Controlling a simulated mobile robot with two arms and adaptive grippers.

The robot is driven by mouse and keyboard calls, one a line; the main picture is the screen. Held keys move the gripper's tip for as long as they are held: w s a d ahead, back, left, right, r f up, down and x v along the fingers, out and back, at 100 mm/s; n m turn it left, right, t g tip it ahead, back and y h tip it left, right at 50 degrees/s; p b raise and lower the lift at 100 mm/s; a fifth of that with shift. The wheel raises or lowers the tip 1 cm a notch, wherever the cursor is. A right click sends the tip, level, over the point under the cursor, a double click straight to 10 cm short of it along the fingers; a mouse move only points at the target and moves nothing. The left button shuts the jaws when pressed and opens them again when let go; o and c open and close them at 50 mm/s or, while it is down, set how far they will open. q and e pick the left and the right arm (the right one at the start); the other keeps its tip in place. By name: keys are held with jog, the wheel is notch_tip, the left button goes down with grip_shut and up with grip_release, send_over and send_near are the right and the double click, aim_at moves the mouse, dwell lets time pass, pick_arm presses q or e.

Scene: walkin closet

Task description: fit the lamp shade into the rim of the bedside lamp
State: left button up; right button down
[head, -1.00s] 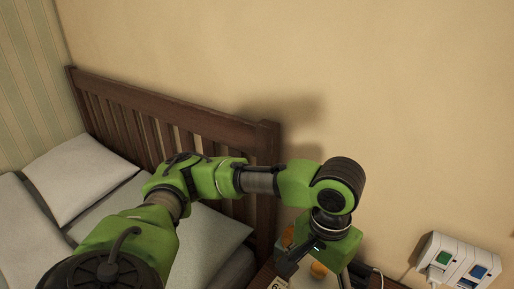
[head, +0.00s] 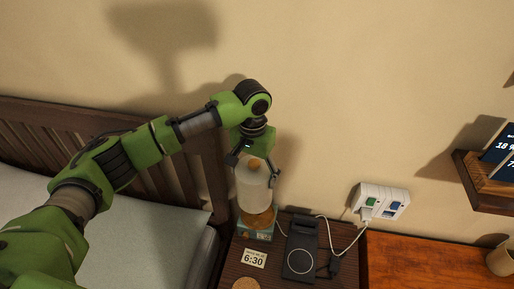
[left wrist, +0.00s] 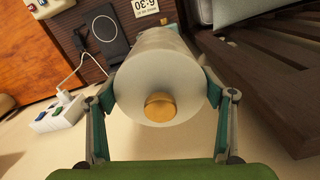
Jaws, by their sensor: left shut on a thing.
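The lamp shade (head: 252,192) is a pale, frosted cylinder with a round wooden knob on its top end. My left gripper (head: 258,168) comes down from above, with one finger on each side of the shade, and is shut on it. In the left wrist view the shade (left wrist: 160,72) sits between the two fingers, its knob end facing the camera. Under the shade is the round wooden lamp base (head: 258,218), standing on a teal box-like thing. The shade's lower end is close above the base; I cannot tell whether it sits in the rim. My right gripper is out of view.
The dark nightstand (head: 236,270) also holds a 6:30 clock card (head: 255,258), a black charging pad (head: 300,250) and a white cable. A wall socket block (head: 381,200) is to the right. The wooden headboard (head: 190,160) and bed are to the left.

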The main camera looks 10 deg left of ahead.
aim_at(258, 163)
pick_arm(q)
jog(key=p, duration=0.1)
jog(key=w+r+p, duration=0.1)
jog(key=w, duration=0.1)
jog(key=shift+w+d+r+m+p, duration=0.25)
jog(key=shift+r+m+p, duration=0.05)
jog(key=shift+m+p, duration=0.1)
jog(key=shift+w, duration=0.2)
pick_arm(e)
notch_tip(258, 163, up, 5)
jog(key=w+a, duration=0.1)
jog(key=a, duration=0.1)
pick_arm(q)
notch_tip(258, 163, down, 4)
jog(key=b, duration=0.5)
jog(key=shift+w+f, duration=0.1)
jog(key=shift+f, duration=0.15)
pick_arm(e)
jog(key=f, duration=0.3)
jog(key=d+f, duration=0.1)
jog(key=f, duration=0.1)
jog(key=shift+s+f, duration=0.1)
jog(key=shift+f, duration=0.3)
pick_arm(q)
jog(key=shift+r, duration=0.1)
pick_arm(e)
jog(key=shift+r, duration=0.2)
